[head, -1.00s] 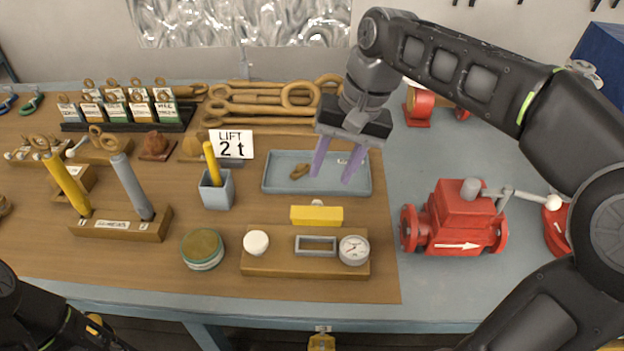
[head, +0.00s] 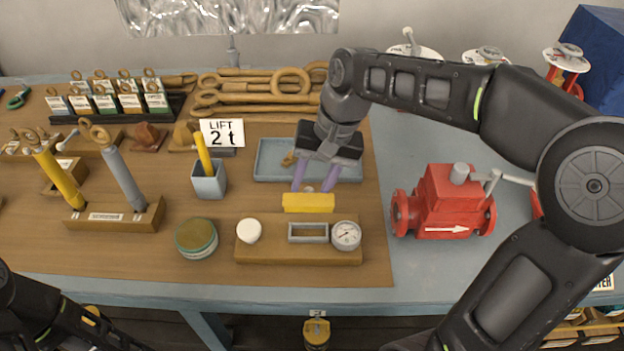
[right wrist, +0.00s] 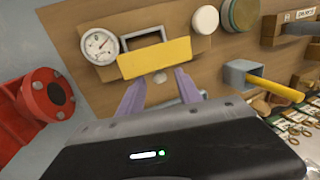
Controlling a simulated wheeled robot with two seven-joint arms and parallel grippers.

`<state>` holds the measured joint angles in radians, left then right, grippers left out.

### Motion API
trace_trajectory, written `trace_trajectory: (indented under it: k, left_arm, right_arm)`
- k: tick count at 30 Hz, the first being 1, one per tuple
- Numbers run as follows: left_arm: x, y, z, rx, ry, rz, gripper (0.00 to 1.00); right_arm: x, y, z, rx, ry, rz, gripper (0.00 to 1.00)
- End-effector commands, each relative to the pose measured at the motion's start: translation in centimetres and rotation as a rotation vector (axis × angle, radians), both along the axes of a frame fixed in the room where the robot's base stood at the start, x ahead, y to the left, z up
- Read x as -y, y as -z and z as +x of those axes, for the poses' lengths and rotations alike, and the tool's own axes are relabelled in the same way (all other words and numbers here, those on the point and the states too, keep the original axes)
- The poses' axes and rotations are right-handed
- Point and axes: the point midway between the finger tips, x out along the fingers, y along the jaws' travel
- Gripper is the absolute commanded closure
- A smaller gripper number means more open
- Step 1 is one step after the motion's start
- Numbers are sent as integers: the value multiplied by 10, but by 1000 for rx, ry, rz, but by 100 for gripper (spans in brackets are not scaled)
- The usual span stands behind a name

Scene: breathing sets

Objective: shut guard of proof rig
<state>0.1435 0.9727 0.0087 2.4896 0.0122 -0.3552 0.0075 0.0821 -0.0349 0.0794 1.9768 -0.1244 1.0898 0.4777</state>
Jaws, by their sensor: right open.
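The proof rig is a wooden block (head: 250,254) near the table's front edge, with a white knob, a grey rectangular frame (head: 308,233) and a round dial gauge (head: 346,235). Its yellow guard (head: 308,203) stands raised at the rear of the block, behind the grey frame. My right gripper (head: 316,187) is open, with purple fingers just behind the yellow guard. In the right wrist view the fingers (right wrist: 160,92) point at the guard (right wrist: 154,57), one toward each end, with a small pale knob between them. Contact cannot be told. My left gripper is not visible; only my left arm shows at lower left.
A blue-grey tray (head: 265,162) lies behind the rig, partly under my right gripper. A red valve (head: 445,203) stands to the right. A cup with a yellow stick (head: 208,182), a round tin (head: 196,238) and a "LIFT 2 t" sign (head: 222,132) stand to the left.

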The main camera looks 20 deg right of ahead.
Motion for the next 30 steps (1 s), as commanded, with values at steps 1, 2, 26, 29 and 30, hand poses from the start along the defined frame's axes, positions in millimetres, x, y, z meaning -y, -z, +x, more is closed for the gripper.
trace_trajectory:
  k: [1, 2, 26, 29, 30]
  left_arm:
    - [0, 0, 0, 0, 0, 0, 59]
    - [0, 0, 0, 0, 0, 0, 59]
    - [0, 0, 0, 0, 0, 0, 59]
    - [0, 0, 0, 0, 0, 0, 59]
    - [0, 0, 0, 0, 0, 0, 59]
  right_arm:
    - [0, 2, 0, -1, 1, 1, 59]
    - [0, 3, 0, -1, 1, 1, 59]
    - [-1, 3, 0, 0, 0, 0, 100]
    - [-1, 3, 0, 0, 0, 0, 100]
    - [0, 3, 0, 0, 0, 0, 100]
